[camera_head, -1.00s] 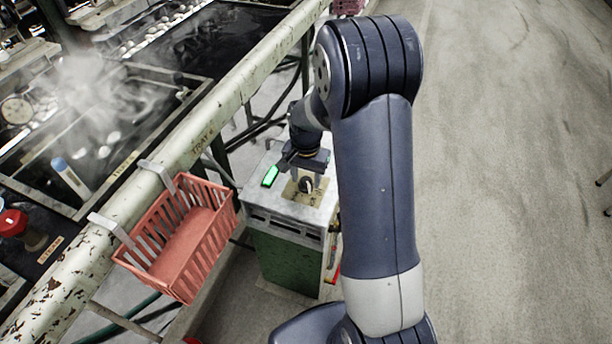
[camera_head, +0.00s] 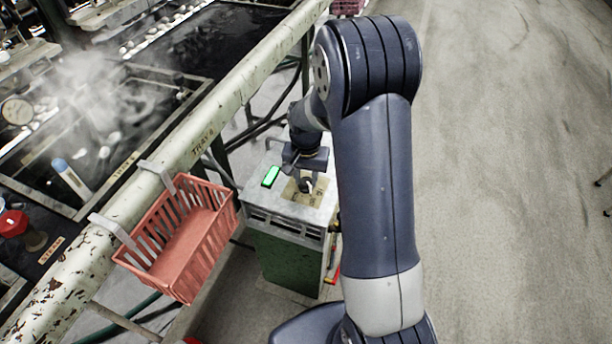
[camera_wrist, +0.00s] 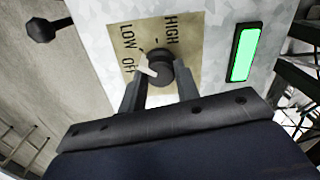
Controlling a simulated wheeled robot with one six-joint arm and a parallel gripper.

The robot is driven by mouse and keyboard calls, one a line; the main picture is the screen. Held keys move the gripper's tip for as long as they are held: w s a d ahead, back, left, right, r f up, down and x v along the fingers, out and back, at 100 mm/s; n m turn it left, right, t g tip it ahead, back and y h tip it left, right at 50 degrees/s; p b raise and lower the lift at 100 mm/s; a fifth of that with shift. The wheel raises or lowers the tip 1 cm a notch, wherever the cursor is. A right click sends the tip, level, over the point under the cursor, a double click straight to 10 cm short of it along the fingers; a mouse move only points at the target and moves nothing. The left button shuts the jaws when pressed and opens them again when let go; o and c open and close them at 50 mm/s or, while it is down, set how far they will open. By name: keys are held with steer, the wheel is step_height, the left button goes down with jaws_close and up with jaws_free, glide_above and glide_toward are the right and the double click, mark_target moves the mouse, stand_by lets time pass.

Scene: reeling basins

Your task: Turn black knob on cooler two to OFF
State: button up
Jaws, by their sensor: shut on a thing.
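The cooler (camera_head: 290,245) is a green box with a pale top, standing beside the pipe rail in the head view. Its black knob (camera_wrist: 160,67) sits on a tan plate (camera_wrist: 190,20) marked LOW, HIGH and OFF in the wrist view. The knob's white pointer is turned toward the OFF mark. My gripper (camera_wrist: 160,84) is shut on the knob, one finger on each side. In the head view my gripper (camera_head: 305,178) reaches down onto the cooler top, and the knob is partly hidden there.
A lit green panel (camera_head: 271,177) is on the cooler top. A red basket (camera_head: 190,240) hangs from the pipe rail (camera_head: 165,150), left of the cooler. Steaming basins lie beyond the rail. Open floor (camera_head: 500,200) is on the right.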

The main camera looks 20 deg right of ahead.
mark_target(306, 180)
steer(key=n, duration=0.7)
stand_by(0.6)
steer(key=o, duration=1)
steer(key=shift+c, duration=0.2)
step_height(306, 180, up, 11)
steer(key=p, duration=0.2)
steer(key=shift+f, duration=0.15)
